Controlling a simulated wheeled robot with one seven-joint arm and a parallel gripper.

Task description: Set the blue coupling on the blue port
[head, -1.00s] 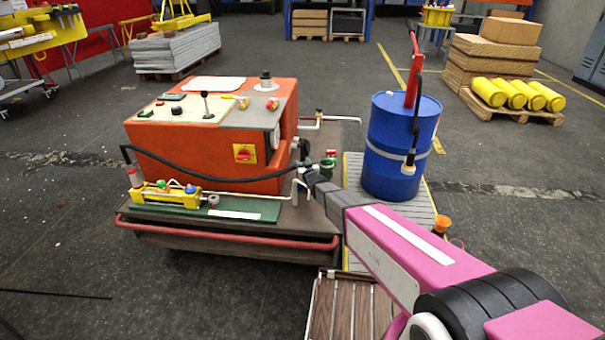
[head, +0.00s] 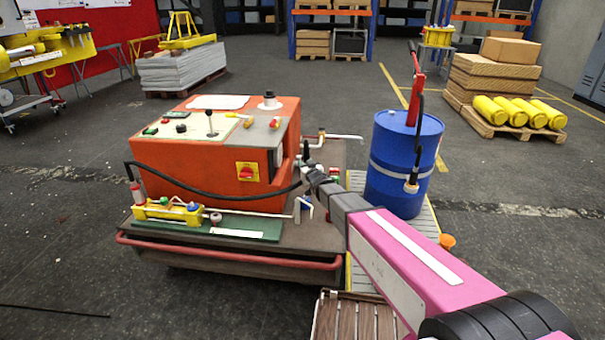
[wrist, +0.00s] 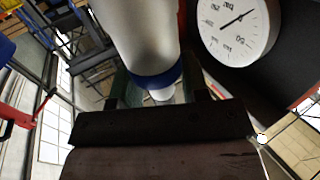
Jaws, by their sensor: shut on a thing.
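My gripper (head: 308,176) is at the right end of the orange machine, above the cart's deck. In the wrist view my gripper (wrist: 155,98) is shut on the blue coupling (wrist: 155,80), a pale grey cylinder with a blue band and a white tip. In the head view the coupling is too small to make out clearly. A small blue part (head: 305,203) shows below my gripper beside a bent white pipe; I cannot tell whether it is the blue port. Another small blue part (head: 192,206) sits on the yellow block at the left.
The orange machine (head: 205,155) carries knobs and a lever. A black hose (head: 225,195) runs across its front toward my gripper. A white dial gauge (wrist: 238,30) is close by in the wrist view. A blue drum (head: 400,165) stands at the right. Floor at front left is open.

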